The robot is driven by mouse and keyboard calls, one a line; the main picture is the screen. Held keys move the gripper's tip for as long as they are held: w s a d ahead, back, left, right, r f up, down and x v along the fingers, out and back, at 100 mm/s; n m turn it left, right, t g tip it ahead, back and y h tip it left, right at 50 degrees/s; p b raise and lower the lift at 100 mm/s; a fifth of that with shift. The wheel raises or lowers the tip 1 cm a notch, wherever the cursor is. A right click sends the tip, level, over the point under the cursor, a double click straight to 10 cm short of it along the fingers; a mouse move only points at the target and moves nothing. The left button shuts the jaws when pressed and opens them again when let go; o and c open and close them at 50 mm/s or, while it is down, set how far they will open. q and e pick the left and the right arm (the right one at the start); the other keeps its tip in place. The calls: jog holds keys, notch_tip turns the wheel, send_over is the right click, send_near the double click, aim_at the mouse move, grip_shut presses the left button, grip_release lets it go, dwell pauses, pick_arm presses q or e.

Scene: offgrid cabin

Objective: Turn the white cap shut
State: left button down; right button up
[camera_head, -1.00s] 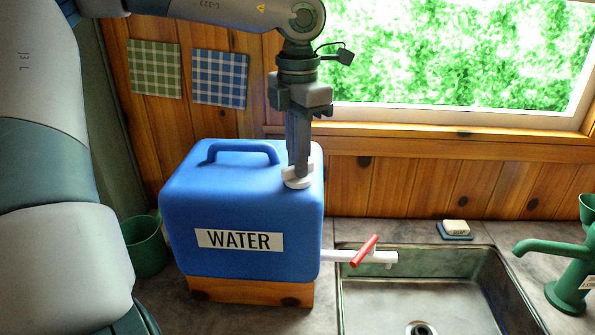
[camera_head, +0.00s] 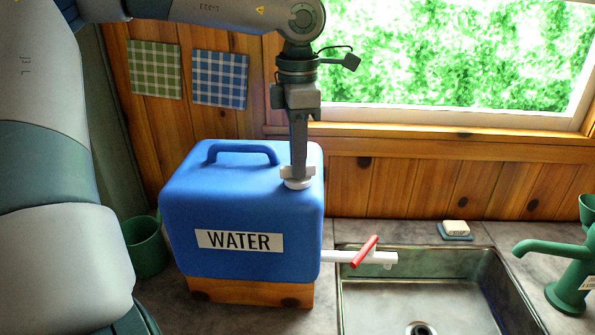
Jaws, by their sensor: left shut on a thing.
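The white cap (camera_head: 298,184) sits on the top of the blue water container (camera_head: 240,205), near its right side. My left gripper (camera_head: 298,172) comes straight down from above and is shut on the cap; its fingers hide part of the cap. The container stands upright on a wooden block and bears a WATER label. I cannot tell from the picture how tightly the cap sits. My right gripper is not in view.
A white spout with a red lever (camera_head: 364,252) sticks out from the container over the sink (camera_head: 490,290). A green faucet (camera_head: 565,262) and a soap dish (camera_head: 456,237) are at the right. A green cup (camera_head: 146,247) stands left of the container.

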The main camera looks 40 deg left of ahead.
pick_arm(q)
jog(key=shift+m, duration=1.3)
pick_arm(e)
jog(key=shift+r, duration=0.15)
pick_arm(q)
jog(key=c, duration=1.8)
grip_release()
jog(key=shift+c, duration=0.2)
notch_tip(320, 180, up, 18)
jog(key=b, duration=0.2)
jog(key=shift+f+b, duration=0.25)
jog(key=shift+b, duration=0.1)
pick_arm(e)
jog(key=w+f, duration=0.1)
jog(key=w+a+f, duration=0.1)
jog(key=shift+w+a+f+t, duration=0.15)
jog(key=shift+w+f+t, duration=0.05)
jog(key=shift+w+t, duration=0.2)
